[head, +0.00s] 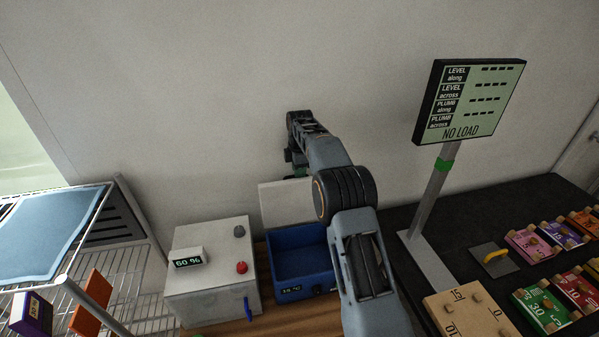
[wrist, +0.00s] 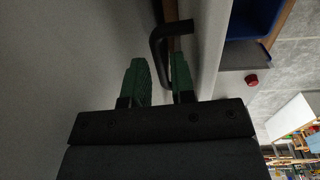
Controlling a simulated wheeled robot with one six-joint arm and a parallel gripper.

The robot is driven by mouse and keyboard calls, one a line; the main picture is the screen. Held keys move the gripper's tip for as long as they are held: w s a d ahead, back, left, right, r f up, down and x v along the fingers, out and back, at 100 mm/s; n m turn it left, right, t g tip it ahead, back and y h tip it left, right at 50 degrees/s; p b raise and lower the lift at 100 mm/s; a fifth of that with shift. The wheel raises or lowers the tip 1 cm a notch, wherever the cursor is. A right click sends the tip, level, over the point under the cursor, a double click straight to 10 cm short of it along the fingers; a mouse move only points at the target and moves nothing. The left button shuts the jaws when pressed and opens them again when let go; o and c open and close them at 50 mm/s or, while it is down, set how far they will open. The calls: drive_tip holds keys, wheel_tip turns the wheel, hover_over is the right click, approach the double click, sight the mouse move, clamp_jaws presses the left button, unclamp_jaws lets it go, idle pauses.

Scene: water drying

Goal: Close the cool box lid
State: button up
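The blue cool box (head: 300,264) stands on the wooden bench in the head view, open at the top. Its pale lid (head: 285,205) stands up at the back, near the wall. In the wrist view the lid (wrist: 211,45) is seen nearly edge-on, with a black bar handle (wrist: 157,48) on its wall side. The blue inside of the box (wrist: 250,18) shows beyond it. My gripper (wrist: 161,78) has green fingers spread apart, with part of the handle between them. I cannot tell whether they touch it. In the head view my gripper (head: 296,168) is above and behind the lid, partly hidden.
A grey-white box (head: 211,272) with a 60 % display and red knob stands left of the cool box. A wire rack (head: 120,262) is further left. A display post (head: 432,190) and coloured blocks (head: 542,308) are on the black surface at right. The wall is close behind my gripper.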

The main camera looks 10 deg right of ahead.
drive_tip(key=shift+f, duration=0.6)
clamp_jaws()
